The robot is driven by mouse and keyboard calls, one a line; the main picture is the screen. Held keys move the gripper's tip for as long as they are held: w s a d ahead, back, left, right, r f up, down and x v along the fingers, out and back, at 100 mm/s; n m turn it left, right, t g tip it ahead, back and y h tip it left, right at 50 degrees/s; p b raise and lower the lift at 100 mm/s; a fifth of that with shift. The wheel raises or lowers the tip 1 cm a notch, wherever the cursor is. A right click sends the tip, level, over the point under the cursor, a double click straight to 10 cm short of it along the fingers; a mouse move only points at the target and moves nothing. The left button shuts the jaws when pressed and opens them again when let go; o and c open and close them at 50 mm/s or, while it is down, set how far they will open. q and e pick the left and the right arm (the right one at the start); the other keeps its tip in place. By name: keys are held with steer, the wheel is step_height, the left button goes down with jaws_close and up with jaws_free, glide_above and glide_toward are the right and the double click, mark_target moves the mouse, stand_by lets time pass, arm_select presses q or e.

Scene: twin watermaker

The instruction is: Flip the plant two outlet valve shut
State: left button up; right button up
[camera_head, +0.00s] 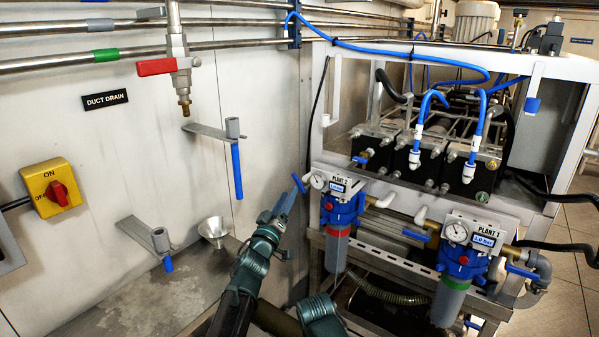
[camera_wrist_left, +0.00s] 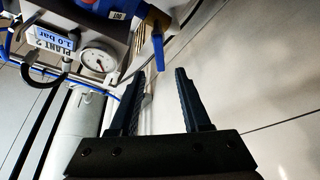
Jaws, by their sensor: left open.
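The plant 2 unit (camera_head: 340,209) has a white label, a round gauge and a blue filter head. A slim blue valve handle (camera_head: 298,183) sticks out at its left, tilted. In the left wrist view a blue handle (camera_wrist_left: 158,54) hangs from a brass fitting (camera_wrist_left: 157,20), beside the plant 2 gauge (camera_wrist_left: 97,60). My left gripper (camera_head: 284,204) is open just below and left of that handle. In the wrist view its fingertips (camera_wrist_left: 160,72) stand either side of the handle's line, with the handle's end close to the gap. Contact cannot be told. My right gripper is not in view.
The plant 1 unit (camera_head: 462,260) stands to the right with its own blue handles. Another blue handle (camera_head: 415,236) sits between the units. A metal funnel (camera_head: 213,230) and a bracket with a blue tube (camera_head: 237,170) are on the left.

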mark_target(297, 178)
arm_select(q)
steer(key=p+x, duration=0.2)
steer(key=x, duration=0.8)
steer(key=shift+w+d+r+p, duration=0.1)
steer(key=shift+w+p, duration=0.2)
steer(key=shift+p, duration=0.05)
jaws_close()
